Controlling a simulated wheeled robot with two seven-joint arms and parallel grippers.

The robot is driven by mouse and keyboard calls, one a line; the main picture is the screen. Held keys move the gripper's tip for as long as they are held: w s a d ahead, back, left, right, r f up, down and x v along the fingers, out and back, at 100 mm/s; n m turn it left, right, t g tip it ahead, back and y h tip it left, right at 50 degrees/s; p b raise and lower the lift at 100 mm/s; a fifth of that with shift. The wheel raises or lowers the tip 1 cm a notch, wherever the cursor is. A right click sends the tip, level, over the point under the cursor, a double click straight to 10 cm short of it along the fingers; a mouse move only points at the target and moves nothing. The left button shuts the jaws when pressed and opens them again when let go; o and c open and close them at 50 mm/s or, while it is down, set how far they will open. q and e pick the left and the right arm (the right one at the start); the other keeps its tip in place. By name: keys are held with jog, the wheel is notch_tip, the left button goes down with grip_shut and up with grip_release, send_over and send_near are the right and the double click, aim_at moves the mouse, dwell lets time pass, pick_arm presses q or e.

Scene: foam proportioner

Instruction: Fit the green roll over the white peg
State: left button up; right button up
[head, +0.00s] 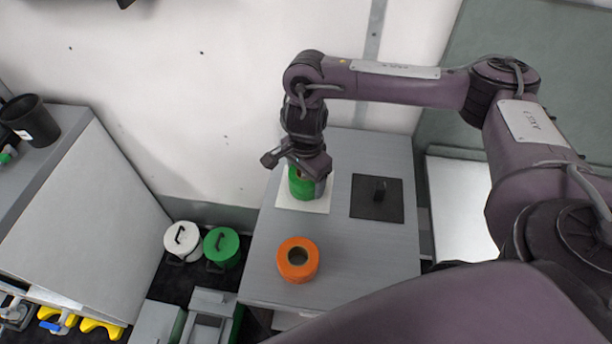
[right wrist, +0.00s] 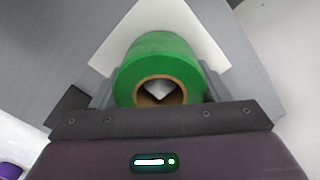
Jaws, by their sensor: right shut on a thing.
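The green roll (head: 301,187) is upright between the fingers of my right gripper (head: 307,178), which is shut on it. The roll is over the white square base plate (head: 316,205); in the head view I cannot tell whether it touches the plate. The right wrist view looks down on the green roll (right wrist: 160,52) and its brown core, with the white plate (right wrist: 150,18) behind. A pale pointed shape shows inside the core; I cannot tell whether it is the white peg or the plate. The peg is not otherwise visible. My left gripper is not in view.
An orange roll (head: 297,259) stands nearer the front. White (head: 182,240) and green (head: 221,246) lidded canisters stand left of the table. The table's front right is clear.

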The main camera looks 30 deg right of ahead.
jog(key=shift+f, duration=0.15)
jog(key=o, duration=0.8)
jog(key=shift+c, duration=0.2)
notch_tip(320, 180, up, 11)
jog(key=p, duration=1)
jog(key=shift+p, duration=0.3)
